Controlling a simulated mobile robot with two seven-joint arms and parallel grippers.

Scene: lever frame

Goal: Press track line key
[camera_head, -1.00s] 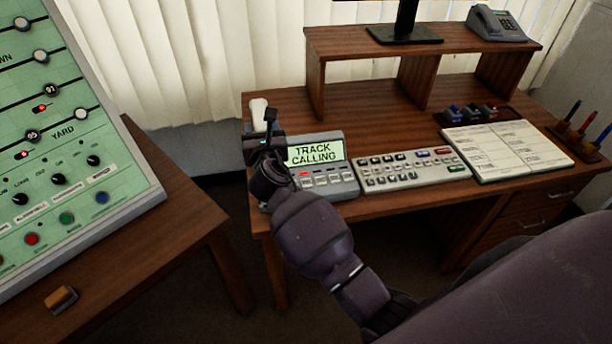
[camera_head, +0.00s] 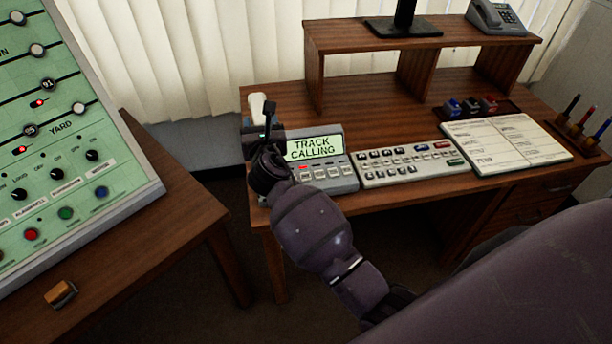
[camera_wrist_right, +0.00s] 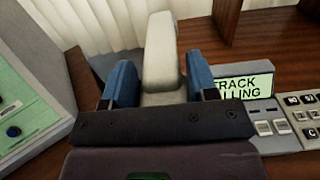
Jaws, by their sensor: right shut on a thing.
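The grey phone unit (camera_head: 345,168) stands at the desk's left front edge. Its green screen (camera_head: 314,147) reads "TRACK CALLING". A row of keys lies below the screen, and one key (camera_head: 303,168) shows red. Two pale keys (camera_wrist_right: 272,127) show in the right wrist view. The white handset (camera_head: 256,104) is at the unit's left side. My right gripper (camera_head: 262,130) is shut on the handset; its blue fingers (camera_wrist_right: 162,80) lie on either side of it in the wrist view. The gripper and wrist hide part of the unit. My left gripper is not in view.
A grey keypad (camera_head: 410,165) sits right of the phone unit, with a paper form (camera_head: 506,145) beyond it. A raised shelf (camera_head: 420,42) stands behind. A green panel (camera_head: 60,120) on another table is at left. Bare desk (camera_head: 370,110) lies between the shelf and keypad.

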